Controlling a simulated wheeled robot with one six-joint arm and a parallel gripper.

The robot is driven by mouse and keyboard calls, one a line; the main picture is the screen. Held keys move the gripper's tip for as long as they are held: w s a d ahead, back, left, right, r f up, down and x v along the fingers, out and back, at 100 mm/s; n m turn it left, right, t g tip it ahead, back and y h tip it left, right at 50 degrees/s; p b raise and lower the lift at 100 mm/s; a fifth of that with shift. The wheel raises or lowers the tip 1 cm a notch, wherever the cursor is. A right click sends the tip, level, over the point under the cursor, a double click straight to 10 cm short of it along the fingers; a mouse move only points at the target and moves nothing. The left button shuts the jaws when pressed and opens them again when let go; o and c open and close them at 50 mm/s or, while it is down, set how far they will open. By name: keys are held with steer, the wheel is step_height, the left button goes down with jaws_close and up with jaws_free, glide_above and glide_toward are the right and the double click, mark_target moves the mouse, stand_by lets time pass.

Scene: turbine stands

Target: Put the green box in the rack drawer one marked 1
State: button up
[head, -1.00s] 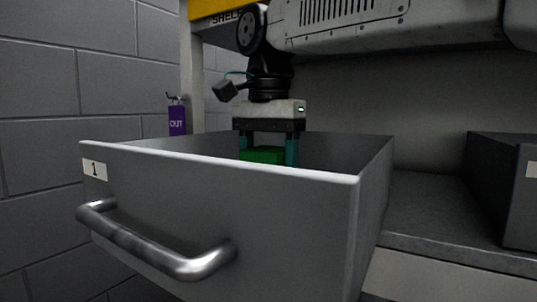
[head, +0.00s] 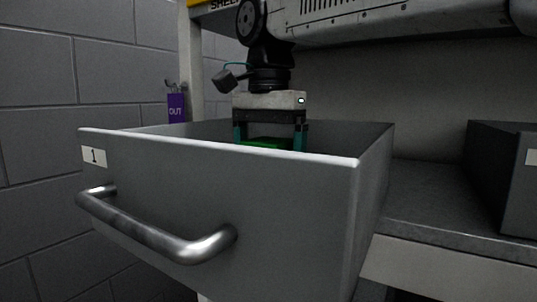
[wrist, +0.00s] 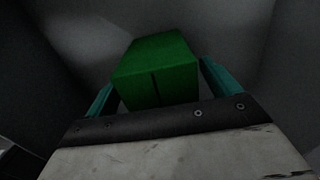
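The green box (wrist: 157,70) lies between the teal fingers of my gripper (wrist: 158,88) in the wrist view, with a gap showing on both sides. In the head view only a strip of the green box (head: 268,143) shows above the drawer's front rim. My gripper (head: 270,136) points down inside the pulled-out drawer marked 1 (head: 270,205), with its fingers spread wider than the box. The drawer front hides the fingertips and the lower part of the box, so I cannot tell in the head view whether the box touches the drawer floor.
The drawer's metal handle (head: 160,235) sticks out in front. A second dark drawer or bin (head: 500,180) stands at right on the grey shelf (head: 430,215). A purple OUT tag (head: 176,109) hangs at left near the block wall (head: 40,150).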

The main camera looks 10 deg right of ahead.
steer(key=shift+o, duration=0.8)
steer(key=shift+r, duration=0.1)
steer(key=shift+r, duration=3.4)
